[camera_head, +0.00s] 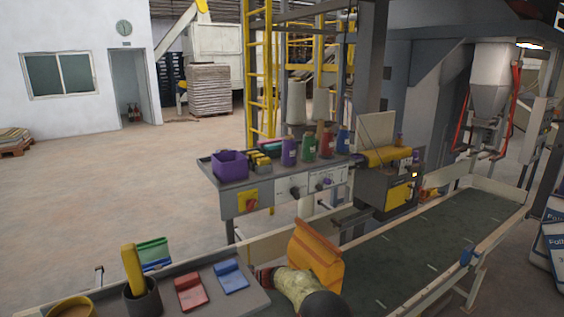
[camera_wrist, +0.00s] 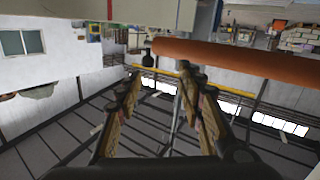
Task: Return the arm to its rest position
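My gripper (camera_wrist: 164,76) shows in the wrist view with its two fingers spread apart and clear space between them. I see nothing held between the fingertips. In the head view, a mottled olive form with a dark round end shows at the bottom centre, probably part of my arm; the fingers cannot be made out there. An orange sack (camera_head: 314,262) with a folded top stands upright just behind that form, at the near end of the conveyor. A long orange edge (camera_wrist: 235,58) crosses the wrist view beyond the fingers; I cannot tell whether it is this sack.
A near tray table (camera_head: 217,304) holds red (camera_head: 190,292) and blue (camera_head: 231,277) items, a dark cup (camera_head: 142,297) and a bowl (camera_head: 72,308). Behind stands a bench (camera_head: 236,205) with a purple bin (camera_head: 230,165) and bottles. The green conveyor (camera_head: 430,248) runs right, its belt largely clear.

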